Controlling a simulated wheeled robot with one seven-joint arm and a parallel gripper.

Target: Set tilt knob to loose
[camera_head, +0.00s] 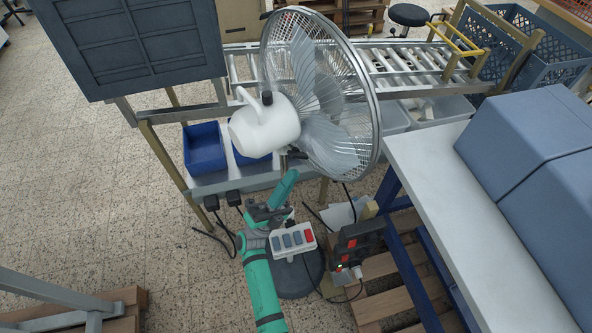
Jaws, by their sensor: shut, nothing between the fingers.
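A pedestal fan has a white motor housing (264,126) and a round wire cage (370,110) facing right. A small dark part that looks like the tilt knob (298,154) sits below the housing at the pole top. Its setting cannot be read. My teal arm rises from the bottom, in front of the fan pole. What appears to be my dark gripper (264,213) is by the pole, below the tilt knob and apart from it. It looks shut and empty; its fingertips are hard to make out.
A grey button panel (293,240) is on the fan stand, above its dark round base (300,275). Blue bins (204,148) and a roller conveyor (430,62) are behind. A white table (440,190) with blue blocks stands right. A pallet (400,300) and cables lie near the base.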

